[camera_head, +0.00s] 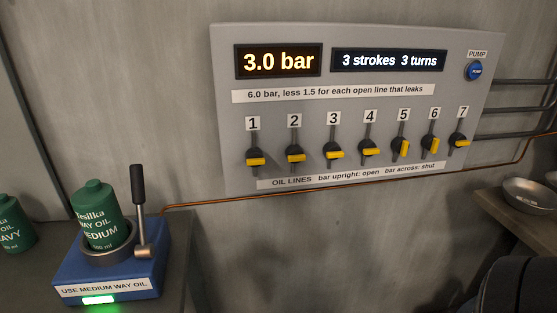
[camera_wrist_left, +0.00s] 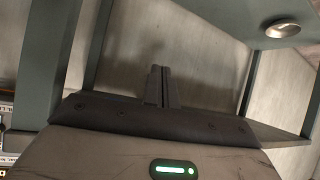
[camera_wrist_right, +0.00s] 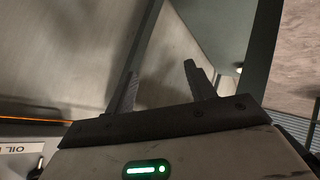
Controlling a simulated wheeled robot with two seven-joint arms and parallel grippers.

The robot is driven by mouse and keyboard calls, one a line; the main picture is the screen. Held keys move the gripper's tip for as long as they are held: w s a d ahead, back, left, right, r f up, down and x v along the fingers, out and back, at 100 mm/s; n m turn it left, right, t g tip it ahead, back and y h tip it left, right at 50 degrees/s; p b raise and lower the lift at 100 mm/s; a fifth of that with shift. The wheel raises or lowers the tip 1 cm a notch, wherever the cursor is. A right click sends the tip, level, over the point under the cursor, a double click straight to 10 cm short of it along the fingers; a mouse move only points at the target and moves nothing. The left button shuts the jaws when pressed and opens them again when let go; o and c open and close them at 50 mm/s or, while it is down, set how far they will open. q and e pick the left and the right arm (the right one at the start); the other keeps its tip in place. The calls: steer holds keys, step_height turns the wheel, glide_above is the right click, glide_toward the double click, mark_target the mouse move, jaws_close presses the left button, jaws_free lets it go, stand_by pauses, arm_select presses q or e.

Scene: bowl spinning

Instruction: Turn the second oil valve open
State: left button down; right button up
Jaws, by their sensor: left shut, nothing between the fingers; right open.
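The second oil valve (camera_head: 295,157), under label 2 on the grey wall panel, has its yellow bar lying across, which the panel's label marks as shut. Valves 1 (camera_head: 256,161), 3 (camera_head: 335,154), 4 (camera_head: 369,151) and 7 (camera_head: 460,143) also have their bars across. The bars of valves 5 (camera_head: 404,148) and 6 (camera_head: 435,146) stand upright. My left gripper (camera_wrist_left: 161,69) is shut and empty in the left wrist view. My right gripper (camera_wrist_right: 162,70) is open and empty in the right wrist view. Neither gripper shows in the head view.
The pressure display (camera_head: 279,61) reads 3.0 bar; the counter display (camera_head: 388,61) reads 3 strokes 3 turns. A blue pump button (camera_head: 473,71) sits at right. A blue oiler (camera_head: 135,280) with a green bottle (camera_head: 97,205) and black-handled lever (camera_head: 138,185) stands lower left. Metal bowl (camera_head: 531,195) at right.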

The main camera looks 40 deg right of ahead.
steer(key=w+d+r+n+t+h+b, duration=0.15)
steer(key=d+r+n+h, duration=0.25)
steer(key=d+n, duration=0.45)
steer(key=n+t+h+b, duration=0.2)
steer(key=n+t+h, duration=0.6)
steer(key=n, duration=0.5)
glide_toward(296, 160)
steer(key=p+x, duration=0.1)
steer(key=x, duration=0.1)
steer(key=p+x, duration=0.1)
steer(key=x, duration=0.2)
steer(key=p+x, duration=0.1)
steer(key=x, duration=0.2)
steer(key=shift+w+d+f+p, duration=0.1)
steer(key=shift+d+f+p, duration=0.2)
steer(key=shift+p, duration=0.1)
arm_select(q)
steer(key=shift+s+a+f, duration=0.1)
steer(key=shift+s+f, duration=0.15)
steer(key=shift+s, duration=0.4)
steer(key=shift+s+f, duration=0.2)
steer(key=shift+s, duration=0.45)
arm_select(e)
steer(key=shift+w+d+r, duration=0.15)
steer(key=shift+w+d, duration=0.1)
steer(key=shift+w, duration=0.35)
steer(key=c, duration=1)
